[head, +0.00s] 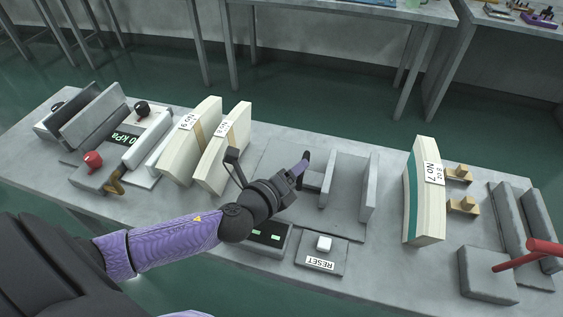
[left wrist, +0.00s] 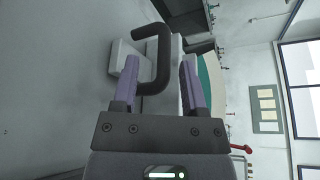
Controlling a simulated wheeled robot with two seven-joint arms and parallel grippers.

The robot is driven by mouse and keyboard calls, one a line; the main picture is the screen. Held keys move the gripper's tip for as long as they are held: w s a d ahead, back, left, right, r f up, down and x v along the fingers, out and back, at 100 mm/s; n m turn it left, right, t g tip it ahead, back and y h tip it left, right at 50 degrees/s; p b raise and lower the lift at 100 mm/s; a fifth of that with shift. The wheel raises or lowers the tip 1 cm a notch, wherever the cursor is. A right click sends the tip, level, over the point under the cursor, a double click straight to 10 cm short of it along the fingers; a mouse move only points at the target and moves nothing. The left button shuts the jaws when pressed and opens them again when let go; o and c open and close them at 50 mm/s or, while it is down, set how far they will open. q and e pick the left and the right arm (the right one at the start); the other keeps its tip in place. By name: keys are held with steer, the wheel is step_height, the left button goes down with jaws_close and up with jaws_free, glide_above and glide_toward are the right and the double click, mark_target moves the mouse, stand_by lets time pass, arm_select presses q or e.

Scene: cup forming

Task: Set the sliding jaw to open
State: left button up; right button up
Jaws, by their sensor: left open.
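The sliding jaw fixture stands at mid-bench in the head view, with two upright grey jaw walls on a flat base (head: 345,222). The left wall (head: 328,181) and the right wall (head: 368,188) stand apart with an empty gap between them. My right gripper is not in view.
A RESET button box (head: 321,258) stands in front of the fixture. Cream moulds (head: 190,140) stand to the left, and the No 7 mould (head: 425,195) to the right. A red lever (head: 525,255) is at far right, a kPa gauge unit (head: 126,138) at far left.

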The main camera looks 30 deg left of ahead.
arm_select(q)
steer(key=v, duration=0.7)
steer(key=shift+p, duration=0.35)
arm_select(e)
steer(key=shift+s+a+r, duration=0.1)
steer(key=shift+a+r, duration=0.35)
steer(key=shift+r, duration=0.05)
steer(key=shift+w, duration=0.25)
